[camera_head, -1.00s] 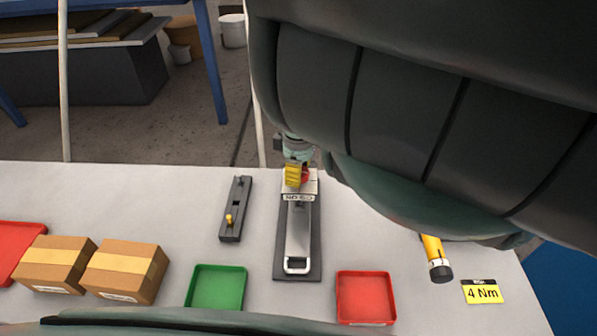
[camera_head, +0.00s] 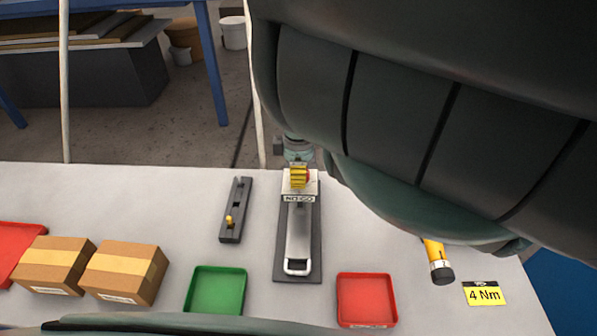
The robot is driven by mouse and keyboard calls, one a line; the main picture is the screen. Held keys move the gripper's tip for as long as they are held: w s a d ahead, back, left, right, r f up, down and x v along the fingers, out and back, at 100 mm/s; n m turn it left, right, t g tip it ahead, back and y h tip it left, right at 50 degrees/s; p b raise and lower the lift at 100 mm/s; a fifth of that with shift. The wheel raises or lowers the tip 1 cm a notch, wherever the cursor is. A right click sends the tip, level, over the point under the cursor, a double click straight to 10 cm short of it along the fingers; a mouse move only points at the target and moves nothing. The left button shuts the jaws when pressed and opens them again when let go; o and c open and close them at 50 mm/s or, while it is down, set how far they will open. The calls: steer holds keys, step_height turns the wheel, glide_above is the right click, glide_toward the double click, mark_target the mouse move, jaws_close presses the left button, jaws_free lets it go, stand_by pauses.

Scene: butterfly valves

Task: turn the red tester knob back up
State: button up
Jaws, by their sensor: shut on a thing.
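The tester (camera_head: 298,235) is a long grey device on a dark base plate in the middle of the table. Its label plate (camera_head: 298,198) appears to read "NO-GO", though the text is small. The red knob (camera_head: 308,175) sits at the tester's far end, mostly hidden behind my gripper. My gripper (camera_head: 299,178), with yellow fingers, is shut on the red knob. My arm covers the upper right of the view and hides what lies behind it.
A dark slotted fixture (camera_head: 236,210) with a brass pin stands left of the tester. A green tray (camera_head: 217,290) and a red tray (camera_head: 366,299) lie in front. Two cardboard boxes (camera_head: 125,270) are at left. A yellow-handled tool (camera_head: 437,262) and a "4 Nm" card (camera_head: 484,293) lie at right.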

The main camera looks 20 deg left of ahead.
steer(key=o, duration=1.2)
step_height(320, 180, up, 5)
steer(key=shift+w+f, duration=0.15)
steer(key=shift+s+d+r, duration=0.1)
steer(key=shift+s+r, duration=0.15)
steer(key=shift+r, duration=0.45)
steer(key=shift+w+r, duration=0.1)
steer(key=shift+r, duration=0.5)
steer(key=shift+r, duration=0.1)
